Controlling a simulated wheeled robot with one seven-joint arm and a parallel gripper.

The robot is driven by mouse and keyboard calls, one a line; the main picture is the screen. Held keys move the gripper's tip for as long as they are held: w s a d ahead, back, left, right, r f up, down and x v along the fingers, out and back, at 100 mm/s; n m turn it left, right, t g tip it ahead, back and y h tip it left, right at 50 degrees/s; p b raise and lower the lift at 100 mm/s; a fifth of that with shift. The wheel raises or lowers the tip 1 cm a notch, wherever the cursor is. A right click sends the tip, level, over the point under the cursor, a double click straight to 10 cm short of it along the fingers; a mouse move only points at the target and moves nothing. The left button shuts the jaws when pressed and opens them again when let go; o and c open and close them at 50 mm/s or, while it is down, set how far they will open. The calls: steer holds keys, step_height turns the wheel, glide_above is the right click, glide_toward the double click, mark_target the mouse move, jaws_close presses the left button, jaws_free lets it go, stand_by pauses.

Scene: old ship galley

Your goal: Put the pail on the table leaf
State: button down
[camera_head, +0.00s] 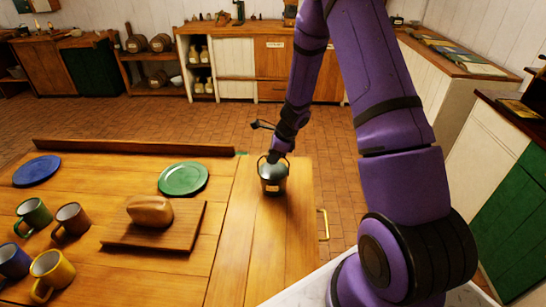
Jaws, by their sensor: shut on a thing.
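The fingertips are small and partly hidden against the pail's rim.
A green plate (183,179), a bread board (155,238) with a loaf (150,210), several mugs and a blue plate (37,171) occupy the table left of the leaf. A yellow handle (323,224) projects at the leaf's right edge. The near leaf is bare.

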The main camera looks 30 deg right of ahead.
steer(key=shift+f, duration=0.1)
steer(key=c, duration=1.4)
jaws_free()
steer(key=shift+f, duration=0.1)
steer(key=shift+c, duration=0.2)
steer(key=o, duration=0.4)
steer(key=shift+o, duration=0.2)
